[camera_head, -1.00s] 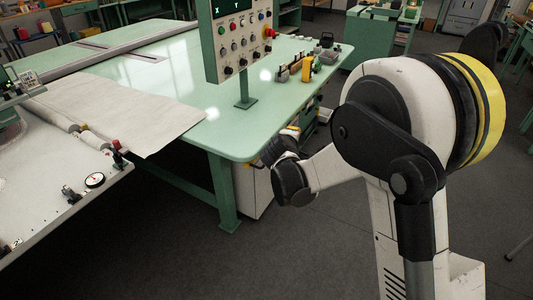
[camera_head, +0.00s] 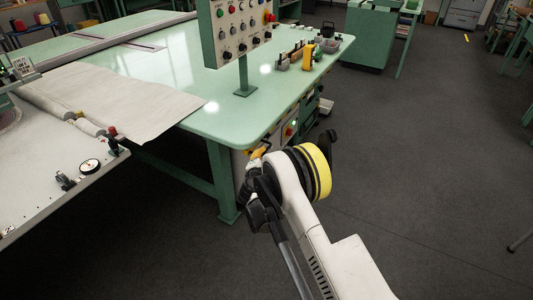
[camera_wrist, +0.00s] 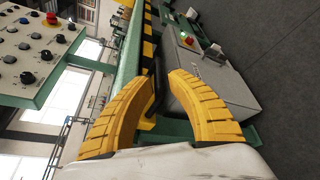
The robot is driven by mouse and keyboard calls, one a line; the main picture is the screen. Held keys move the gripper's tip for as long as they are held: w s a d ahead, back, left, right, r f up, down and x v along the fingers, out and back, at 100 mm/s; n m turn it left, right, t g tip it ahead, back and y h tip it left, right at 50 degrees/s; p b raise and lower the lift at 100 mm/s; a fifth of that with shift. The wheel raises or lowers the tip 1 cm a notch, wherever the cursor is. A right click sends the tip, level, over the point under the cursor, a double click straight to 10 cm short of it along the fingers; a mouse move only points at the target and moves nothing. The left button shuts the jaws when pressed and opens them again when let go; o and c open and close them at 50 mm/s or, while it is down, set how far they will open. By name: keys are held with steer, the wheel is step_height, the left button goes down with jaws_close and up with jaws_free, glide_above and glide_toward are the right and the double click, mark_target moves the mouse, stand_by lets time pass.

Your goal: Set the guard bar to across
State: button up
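In the wrist view, a yellow-and-black striped bar (camera_wrist: 148,48), which looks like the guard bar, runs along the green table edge, away from the camera. My gripper (camera_wrist: 155,77) has two thick yellow fingers, spread apart, with the bar's near end and a dark part showing in the gap. I cannot tell whether either finger touches the bar. In the head view my gripper is mostly hidden behind my arm, beside the front corner of the green table (camera_head: 215,125). The bar cannot be made out there.
A control panel (camera_head: 238,30) with knobs and buttons stands on the table; it also fills the upper left of the wrist view (camera_wrist: 40,45). A grey box (camera_wrist: 215,85) with a red button lies right of the bar. White cloth (camera_head: 120,100) covers the table's left.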

mark_target(266, 151)
steer(key=b+x, duration=0.1)
steer(key=x, duration=0.3)
steer(key=shift+w, duration=0.25)
jaws_close()
